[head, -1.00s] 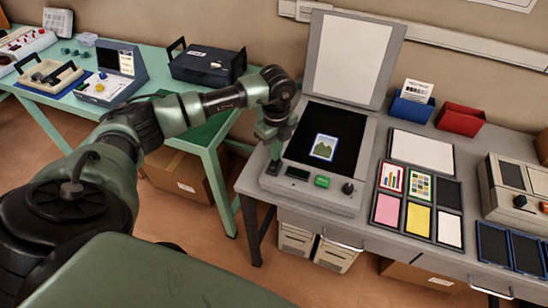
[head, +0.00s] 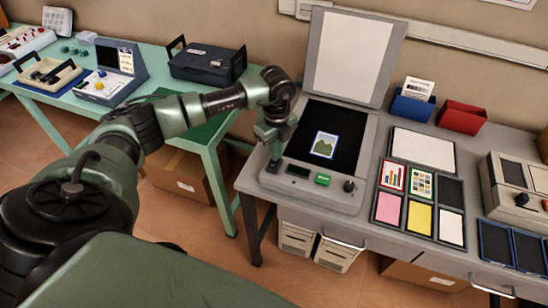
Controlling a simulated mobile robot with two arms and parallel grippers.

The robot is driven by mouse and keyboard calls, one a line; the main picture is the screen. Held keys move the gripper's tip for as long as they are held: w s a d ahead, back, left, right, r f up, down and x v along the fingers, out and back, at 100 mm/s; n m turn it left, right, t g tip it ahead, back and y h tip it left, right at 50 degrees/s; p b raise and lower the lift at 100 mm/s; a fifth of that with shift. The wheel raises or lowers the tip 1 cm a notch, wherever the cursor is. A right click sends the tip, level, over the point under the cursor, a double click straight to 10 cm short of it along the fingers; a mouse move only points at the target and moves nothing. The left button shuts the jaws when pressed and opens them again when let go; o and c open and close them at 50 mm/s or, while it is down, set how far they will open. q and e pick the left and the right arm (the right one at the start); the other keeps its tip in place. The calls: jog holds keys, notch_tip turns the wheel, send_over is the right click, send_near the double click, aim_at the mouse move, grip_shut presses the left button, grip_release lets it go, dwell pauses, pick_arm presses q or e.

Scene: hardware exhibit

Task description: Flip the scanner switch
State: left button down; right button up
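The scanner (head: 310,192) stands on the left end of the grey table with its lid (head: 347,55) raised. A picture card (head: 324,145) lies on its dark glass. Its front panel carries a small dark display (head: 298,170), a green button (head: 322,179) and a black knob (head: 349,186). My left gripper (head: 272,168) points down at the front left corner of the scanner, left of the display. I cannot tell whether its fingers touch the panel or are parted. Any switch under the fingers is hidden. My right gripper is not in view.
To the right on the grey table (head: 470,150) are a tray of coloured cards (head: 421,218), a blue box (head: 411,108), a red box (head: 460,118) and another device (head: 518,190). A green table (head: 152,118) with a dark case (head: 208,65) stands to the left.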

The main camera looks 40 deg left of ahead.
pick_arm(q)
jog(key=shift+s, duration=0.1)
jog(key=shift+r+p, duration=0.6)
jog(key=shift+p, duration=0.05)
jog(key=shift+r+p, duration=1.95)
jog(key=shift+r, duration=0.85)
